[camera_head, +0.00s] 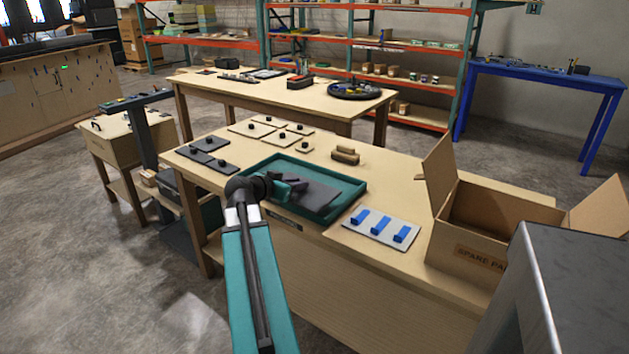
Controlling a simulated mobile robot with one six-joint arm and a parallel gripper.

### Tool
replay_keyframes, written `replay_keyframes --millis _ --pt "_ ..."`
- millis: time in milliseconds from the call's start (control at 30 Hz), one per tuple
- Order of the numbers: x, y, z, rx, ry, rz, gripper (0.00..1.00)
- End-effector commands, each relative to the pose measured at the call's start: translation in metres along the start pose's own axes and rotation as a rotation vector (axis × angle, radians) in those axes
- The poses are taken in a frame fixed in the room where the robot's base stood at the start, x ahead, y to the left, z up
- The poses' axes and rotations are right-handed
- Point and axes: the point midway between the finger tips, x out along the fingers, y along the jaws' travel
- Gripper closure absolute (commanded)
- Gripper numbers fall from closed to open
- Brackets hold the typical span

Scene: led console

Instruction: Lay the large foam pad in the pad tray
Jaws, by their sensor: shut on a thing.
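The pad tray (351,197) is a shallow teal tray with raised walls near the front of the wooden table. A large dark grey foam pad (318,197) is inside its walls, towards the front. My gripper (297,186) is over the tray and shut on the pad near its left part. Part of the pad is hidden behind the gripper. I cannot tell whether the pad rests flat on the tray floor or is held just above it. My teal arm reaches in from the lower front.
Dark plates (209,144) and pale plates (283,138) with black knobs lie behind the tray. Brown blocks (345,156) sit behind it to the right. A white panel with blue blocks (381,229) and an open cardboard box (475,220) stand to the right.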

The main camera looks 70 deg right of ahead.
Motion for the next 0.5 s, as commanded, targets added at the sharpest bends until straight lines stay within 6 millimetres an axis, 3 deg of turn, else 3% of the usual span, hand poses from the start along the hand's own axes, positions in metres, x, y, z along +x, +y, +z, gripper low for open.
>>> replay_keyframes --millis 500 --pt "0.080 -0.006 -0.027 -0.001 0.000 0.003 1.00"
